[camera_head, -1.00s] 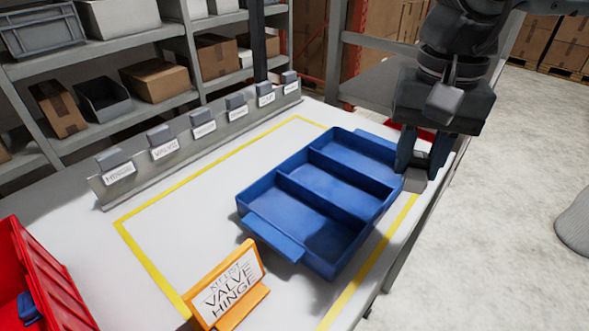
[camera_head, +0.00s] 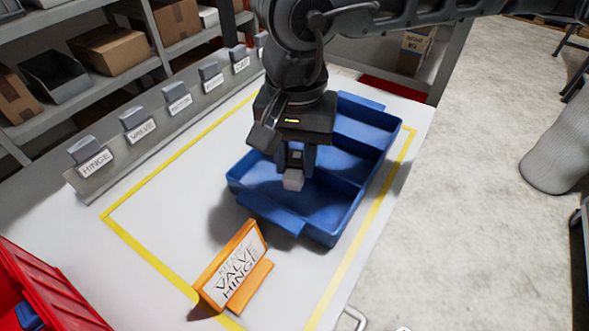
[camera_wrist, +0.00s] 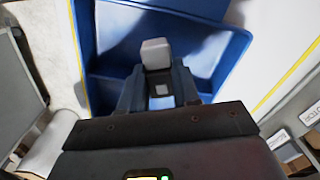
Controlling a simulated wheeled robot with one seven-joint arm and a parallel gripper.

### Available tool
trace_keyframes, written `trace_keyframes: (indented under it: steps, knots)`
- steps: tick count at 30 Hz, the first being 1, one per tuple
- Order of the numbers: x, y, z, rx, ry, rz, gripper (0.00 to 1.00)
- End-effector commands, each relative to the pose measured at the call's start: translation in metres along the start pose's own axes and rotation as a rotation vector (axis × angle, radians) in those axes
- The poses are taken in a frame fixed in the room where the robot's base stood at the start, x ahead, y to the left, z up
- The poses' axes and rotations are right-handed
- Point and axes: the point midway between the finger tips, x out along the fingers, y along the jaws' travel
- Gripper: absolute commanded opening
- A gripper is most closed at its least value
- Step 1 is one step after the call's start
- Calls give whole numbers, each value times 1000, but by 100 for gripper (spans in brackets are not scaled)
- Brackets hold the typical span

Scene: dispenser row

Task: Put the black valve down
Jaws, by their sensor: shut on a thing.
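My gripper (camera_head: 295,165) is shut on a small light grey block (camera_head: 293,180). The block also shows between the fingertips in the wrist view (camera_wrist: 157,54). No black valve can be made out; the held thing looks grey, not black. The gripper points down over the near compartment of a blue divided tray (camera_head: 352,215). In the wrist view the tray's blue walls (camera_wrist: 88,45) surround the block. I cannot tell how far the block is above the tray floor. My arm hides part of the tray's left side and middle.
An orange-framed kit list sign (camera_head: 238,272) reading VALVE and HINGE stands in front of the tray. Labelled dispensers, including VALVE (camera_head: 139,127) and HINGE (camera_head: 92,160), line the back left. A red bin (camera_head: 45,290) is at the lower left. Yellow tape borders the white table.

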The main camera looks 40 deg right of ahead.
Motion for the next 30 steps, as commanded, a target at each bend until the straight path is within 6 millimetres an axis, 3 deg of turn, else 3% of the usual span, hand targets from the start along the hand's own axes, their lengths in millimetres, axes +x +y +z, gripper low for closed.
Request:
trace_keyframes:
  steps: [12, 25, 26, 30]
  knots:
    - [40, -2, 1, 2, -1, -1, 0]
    - [46, -2, 0, 1, 1, -1, 0]
    - [45, -2, 0, 1, 1, -1, 32]
    - [44, -2, 1, 1, 0, 0, 46]
